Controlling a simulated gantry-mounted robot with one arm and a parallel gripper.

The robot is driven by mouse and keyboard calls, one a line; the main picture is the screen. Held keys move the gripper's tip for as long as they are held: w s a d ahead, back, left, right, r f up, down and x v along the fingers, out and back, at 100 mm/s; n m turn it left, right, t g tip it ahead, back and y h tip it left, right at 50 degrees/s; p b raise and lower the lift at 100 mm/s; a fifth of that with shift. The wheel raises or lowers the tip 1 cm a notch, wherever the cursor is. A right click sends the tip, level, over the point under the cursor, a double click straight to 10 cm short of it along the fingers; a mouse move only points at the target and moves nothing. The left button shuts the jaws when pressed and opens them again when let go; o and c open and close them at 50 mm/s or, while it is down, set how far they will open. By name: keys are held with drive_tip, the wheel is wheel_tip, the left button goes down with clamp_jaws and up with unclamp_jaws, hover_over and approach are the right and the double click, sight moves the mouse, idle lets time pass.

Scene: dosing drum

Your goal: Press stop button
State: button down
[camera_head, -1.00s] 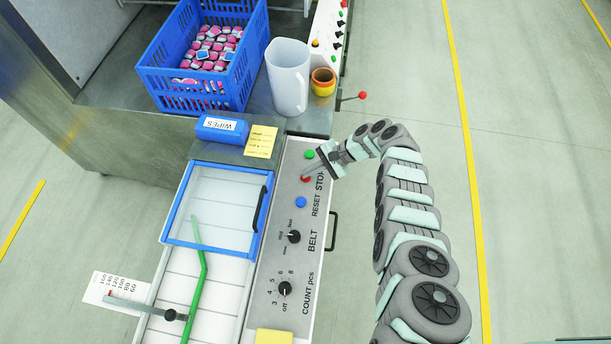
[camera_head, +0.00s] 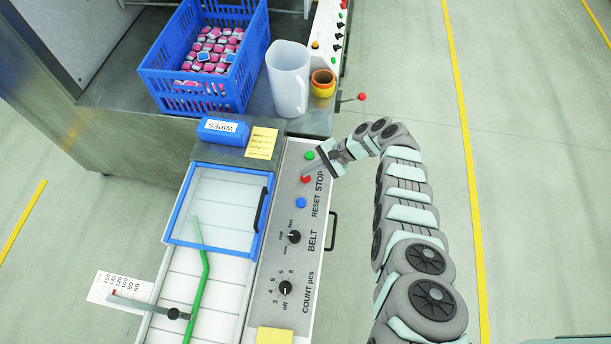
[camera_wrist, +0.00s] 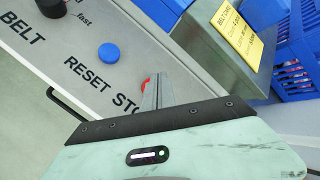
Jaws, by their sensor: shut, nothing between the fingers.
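The red stop button (camera_head: 305,180) sits on the grey control panel (camera_head: 266,262), beside the STOP label and between a green button (camera_head: 310,155) and the blue reset button (camera_head: 301,202). My gripper (camera_head: 311,174) is shut and empty, its fingertips right at the red button from the right. In the wrist view the red button (camera_wrist: 146,86) shows only as a sliver beside my closed fingers (camera_wrist: 157,90), which hide most of it. I cannot tell whether the fingertips touch it or hover just above. The blue button (camera_wrist: 109,54) is in full view there.
The BELT knob (camera_head: 294,237) and COUNT knob (camera_head: 285,288) are farther down the panel. A blue wipes pack (camera_head: 222,131), yellow note (camera_head: 261,142), white jug (camera_head: 288,78) and blue crate (camera_head: 203,97) stand behind. A black handle (camera_head: 333,231) juts from the panel's right side.

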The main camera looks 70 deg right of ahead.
sight(309, 177)
drive_tip(key=shift+r, duration=0.1)
wheel_tip(309, 177, up, 5)
drive_tip(key=p, duration=0.5)
idle(0.7)
